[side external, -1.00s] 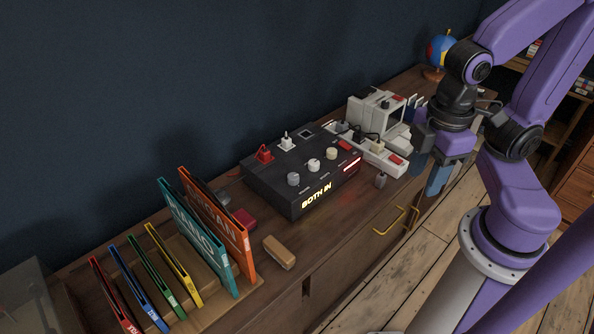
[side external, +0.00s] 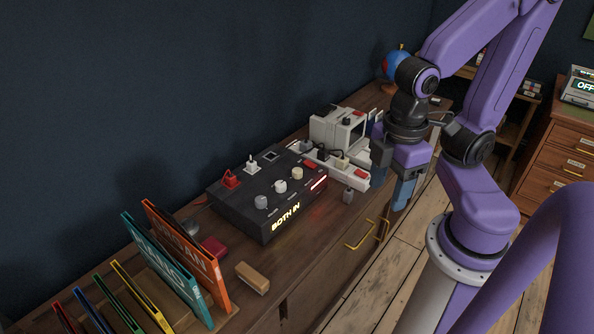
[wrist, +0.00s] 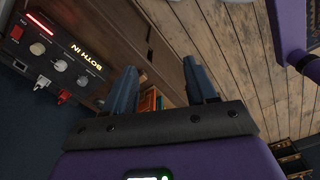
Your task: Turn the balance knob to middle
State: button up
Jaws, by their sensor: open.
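A dark control box (side external: 245,212) with a lit "BOTH IN" display sits on the wooden cabinet. Its row of round knobs has a grey one (side external: 262,202), a white one (side external: 280,186) and a cream one (side external: 297,173). Their labels are too small to read, so I cannot tell which is balance. The box also shows upside down in the wrist view's upper left, with its display (wrist: 87,48). My gripper (side external: 392,178) is open and empty, fingers pointing down, right of the box beyond the power strip and apart from the knobs. It also shows in the wrist view (wrist: 160,75).
A red plug-like switch (side external: 230,180) and a white one (side external: 252,166) stand up behind the knobs. A white power strip (side external: 355,180) lies right of the box. A wooden block (side external: 252,278) and upright books (side external: 165,265) are at the left front.

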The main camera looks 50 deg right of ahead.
jog(key=w+f+n+h, duration=0.2)
jog(key=w+n, duration=0.1)
jog(key=w, duration=1.5)
jog(key=n+h, duration=0.3)
jog(key=n, duration=0.1)
send_over(297, 170)
jog(key=a, duration=0.7)
notch_tip(297, 170, down, 7)
jog(key=x, duration=1.6)
jog(key=shift+s+f, duration=0.3)
jog(key=shift+f, duration=0.1)
jog(key=c, duration=1)
